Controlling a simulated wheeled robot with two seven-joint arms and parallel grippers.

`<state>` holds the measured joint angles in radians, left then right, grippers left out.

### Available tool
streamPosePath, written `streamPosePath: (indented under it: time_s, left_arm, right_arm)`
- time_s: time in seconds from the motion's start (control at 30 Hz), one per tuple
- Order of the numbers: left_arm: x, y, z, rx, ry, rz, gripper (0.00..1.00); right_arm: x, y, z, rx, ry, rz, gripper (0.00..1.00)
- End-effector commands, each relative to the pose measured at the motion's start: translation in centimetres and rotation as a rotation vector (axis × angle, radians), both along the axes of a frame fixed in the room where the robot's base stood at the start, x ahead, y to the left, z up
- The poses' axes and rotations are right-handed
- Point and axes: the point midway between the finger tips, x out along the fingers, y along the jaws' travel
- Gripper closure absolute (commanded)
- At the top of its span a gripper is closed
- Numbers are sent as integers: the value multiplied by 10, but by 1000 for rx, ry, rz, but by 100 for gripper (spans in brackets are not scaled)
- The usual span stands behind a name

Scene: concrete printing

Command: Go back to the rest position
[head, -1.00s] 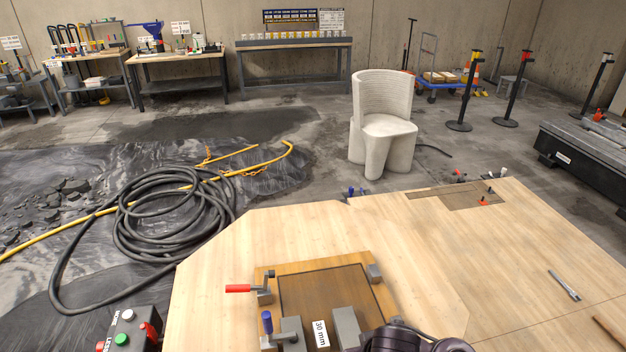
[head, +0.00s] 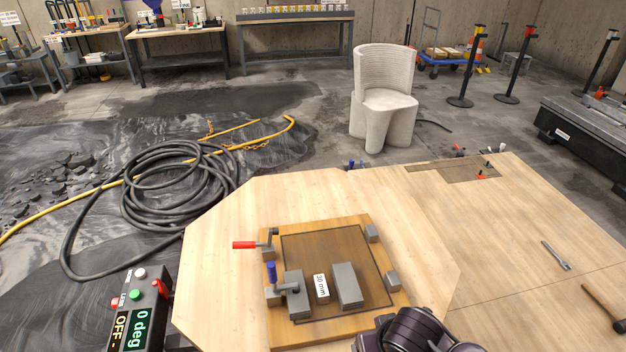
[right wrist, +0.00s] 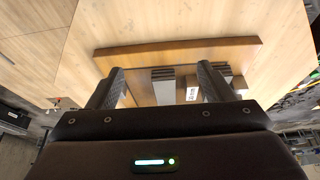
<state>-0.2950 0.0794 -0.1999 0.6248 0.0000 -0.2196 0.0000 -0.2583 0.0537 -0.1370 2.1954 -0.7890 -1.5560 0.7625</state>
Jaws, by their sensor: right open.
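My right arm shows at the bottom of the head view, right of a wooden fixture board (head: 402,302) on the wooden table (head: 215,290). In the right wrist view, my right gripper (right wrist: 163,82) is open, its two dark fingers apart with nothing gripped between them. Beyond the fingers are the board's edge (right wrist: 180,52), grey blocks and a white label reading 30 mm. In the head view, the label (head: 321,287) lies between two grey blocks, the left one (head: 297,294) and the right one (head: 347,286). My left gripper is not in view.
A red-handled clamp (head: 245,245) and a blue-handled clamp (head: 271,272) sit on the board's left side. A control box (head: 138,312) reading 0 deg stands at lower left. A wrench (head: 557,256) and a hammer (head: 603,305) lie on the right. A black hose coil (head: 165,190) lies on the floor.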

Motion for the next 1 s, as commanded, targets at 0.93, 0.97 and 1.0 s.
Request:
streamPosePath:
  time_s: [0.93, 0.97, 1.0]
  left_arm:
    - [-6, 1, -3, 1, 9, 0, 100]
    - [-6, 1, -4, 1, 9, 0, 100]
    - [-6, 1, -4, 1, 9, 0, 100]
  right_arm:
    - [-57, -65, -29, -29, 80, -7, 26]
    - [-56, -64, -38, -30, 82, -7, 26]
    - [-54, -64, -49, -30, 87, -6, 26]
